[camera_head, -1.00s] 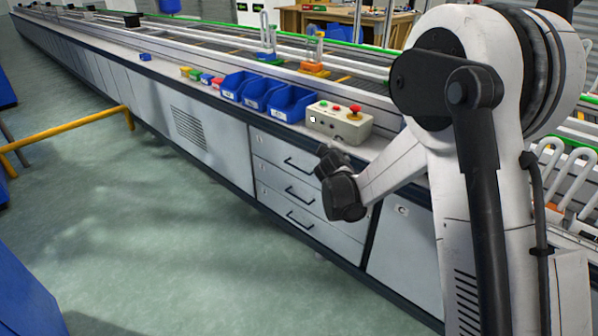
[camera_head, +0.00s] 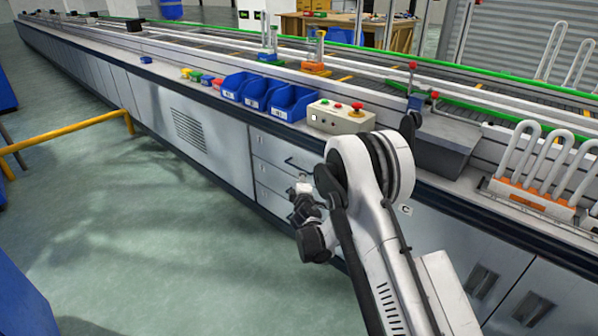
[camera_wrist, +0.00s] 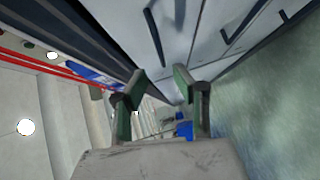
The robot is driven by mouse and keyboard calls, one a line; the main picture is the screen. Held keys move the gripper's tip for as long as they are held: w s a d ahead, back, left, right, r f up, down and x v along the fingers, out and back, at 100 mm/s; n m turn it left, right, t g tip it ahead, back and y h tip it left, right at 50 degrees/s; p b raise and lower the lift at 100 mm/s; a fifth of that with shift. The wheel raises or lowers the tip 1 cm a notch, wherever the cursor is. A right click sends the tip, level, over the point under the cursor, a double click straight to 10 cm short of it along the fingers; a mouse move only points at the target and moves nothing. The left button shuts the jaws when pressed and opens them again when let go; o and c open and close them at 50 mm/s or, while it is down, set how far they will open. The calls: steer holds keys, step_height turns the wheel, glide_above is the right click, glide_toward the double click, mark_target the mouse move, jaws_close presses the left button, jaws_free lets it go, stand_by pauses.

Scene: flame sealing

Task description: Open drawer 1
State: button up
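A stack of light grey drawers is set in the front of the long bench. The top drawer (camera_head: 270,147) is shut, and its dark bar handle (camera_head: 299,163) shows just left of my arm. The middle drawer (camera_head: 268,176) and bottom drawer are partly hidden by my arm. No drawer number is readable. My gripper (camera_head: 300,193) is in front of the drawer stack, apart from the top handle. In the wrist view my gripper (camera_wrist: 160,86) has its two fingers spread with nothing between them. Two dark handles show ahead, the nearer to the bench edge being the top handle (camera_wrist: 154,35).
A control box (camera_head: 340,117) with buttons and blue bins (camera_head: 291,103) stand on the bench top above the drawers. Dark bench edge (camera_head: 240,112) overhangs the fronts. A yellow rail (camera_head: 75,130) stands at left. The floor (camera_head: 160,240) before the drawers is clear.

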mark_target(299, 169)
steer(key=w+b, duration=0.1)
steer(key=w, duration=0.2)
steer(key=w+a+f, duration=0.1)
steer(key=w, duration=0.3)
steer(key=w+b, duration=0.1)
steer(key=w, duration=0.2)
steer(key=shift+w+a+f+b, duration=0.15)
steer(key=shift+a+f+b, duration=0.1)
steer(key=shift+b, duration=0.1)
jaws_close()
